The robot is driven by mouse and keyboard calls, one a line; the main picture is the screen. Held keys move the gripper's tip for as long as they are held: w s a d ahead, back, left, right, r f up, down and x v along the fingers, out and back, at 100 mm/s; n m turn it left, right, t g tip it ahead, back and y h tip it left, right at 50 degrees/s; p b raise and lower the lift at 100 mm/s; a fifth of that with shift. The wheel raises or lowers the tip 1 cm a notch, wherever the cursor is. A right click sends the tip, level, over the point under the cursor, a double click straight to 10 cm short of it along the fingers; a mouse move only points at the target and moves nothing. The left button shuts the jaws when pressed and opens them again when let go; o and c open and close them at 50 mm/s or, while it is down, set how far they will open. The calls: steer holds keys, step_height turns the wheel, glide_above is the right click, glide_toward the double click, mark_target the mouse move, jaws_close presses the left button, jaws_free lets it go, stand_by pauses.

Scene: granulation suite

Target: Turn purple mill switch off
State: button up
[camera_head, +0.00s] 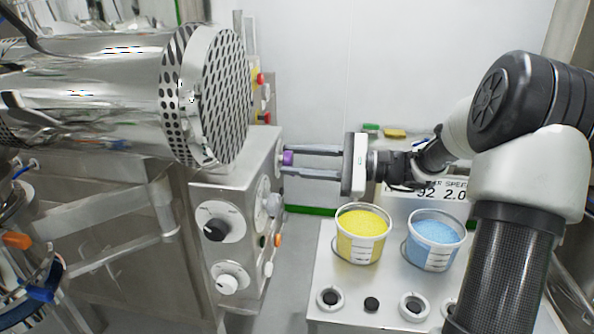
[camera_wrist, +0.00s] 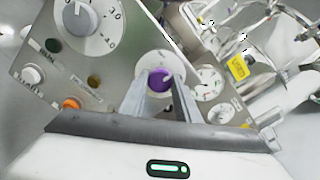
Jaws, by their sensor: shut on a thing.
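The purple mill switch (camera_head: 288,158) is a round knob on the side panel of the steel machine, left of centre in the head view. In the wrist view the purple switch (camera_wrist: 161,79) sits on a pale round plate, with a small light mark on its face. My gripper (camera_head: 287,160) reaches in from the right, its two long fingers level and at the knob. In the wrist view my gripper (camera_wrist: 160,88) has one finger on each side of the purple knob, shut on it. The fingers hide part of the plate.
A large perforated steel drum (camera_head: 205,95) hangs just above and left. The panel also bears a black knob (camera_head: 215,230), a white knob (camera_head: 227,284), an orange button (camera_wrist: 71,103) and a gauge (camera_wrist: 208,83). Yellow (camera_head: 361,234) and blue (camera_head: 433,240) powder buckets stand below my arm.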

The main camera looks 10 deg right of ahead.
steer(key=n+b, duration=0.5)
steer(key=shift+f+n+b, duration=0.3)
steer(key=shift+f+b, duration=0.05)
steer(key=n+b, duration=0.2)
steer(key=shift+r+b, duration=0.1)
steer(key=shift+b, duration=0.2)
steer(key=shift+r+n+b, duration=0.2)
steer(key=shift+n+b, duration=0.8)
steer(key=shift+n, duration=0.1)
steer(key=shift+r, duration=0.1)
steer(key=o, duration=1)
steer(key=shift+o, duration=0.2)
steer(key=shift+d, duration=0.15)
steer(key=p+v, duration=0.1)
steer(key=v, duration=1.6)
steer(key=shift+s, duration=0.1)
